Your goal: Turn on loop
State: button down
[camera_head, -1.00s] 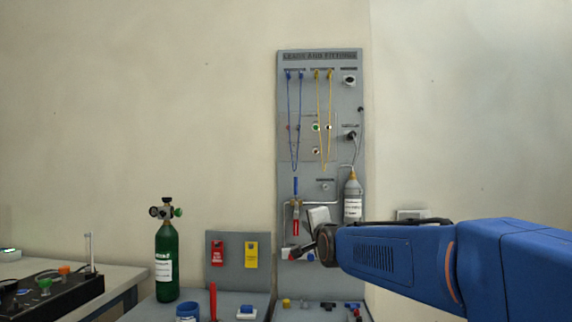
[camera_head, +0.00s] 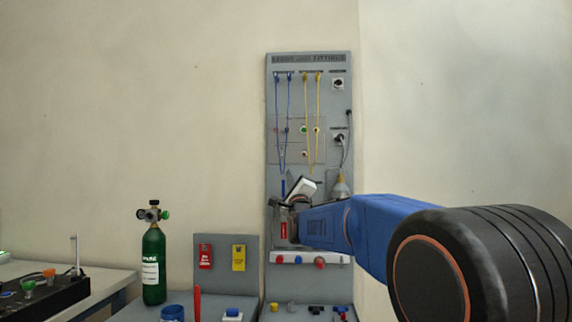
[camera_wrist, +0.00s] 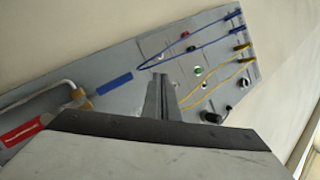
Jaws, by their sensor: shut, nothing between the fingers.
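A grey board (camera_head: 309,62) of leads and fittings stands against the wall. On its lower part is a pipe loop with a blue handle (camera_head: 283,188) and a red handle (camera_head: 283,229). In the wrist view the blue handle (camera_wrist: 115,83), red handle (camera_wrist: 22,132) and bent pipe (camera_wrist: 40,96) show at left. My gripper (camera_head: 274,203) is in front of this pipework, shut and empty. In the wrist view its fingers (camera_wrist: 160,80) point at the board, to the right of the blue handle. Contact cannot be told. The arm covers part of the pipework.
Blue leads (camera_head: 277,120) and yellow leads (camera_head: 307,110) hang above, beside a green button (camera_head: 304,129). A green cylinder (camera_head: 154,262) stands left, near red (camera_head: 205,256) and yellow (camera_head: 239,257) tags. A ledge with knobs (camera_head: 300,259) lies below.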

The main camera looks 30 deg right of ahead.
aim_at(282, 155)
jog(key=x, duration=1)
jog(key=shift+s+a+r, duration=0.15)
jog(key=shift+s+r, duration=0.15)
jog(key=shift+r, duration=0.25)
dwell(1.1)
jog(key=shift+s+a+r+g, duration=0.15)
jog(key=shift+r+g, duration=0.25)
jog(key=shift+g, duration=0.4)
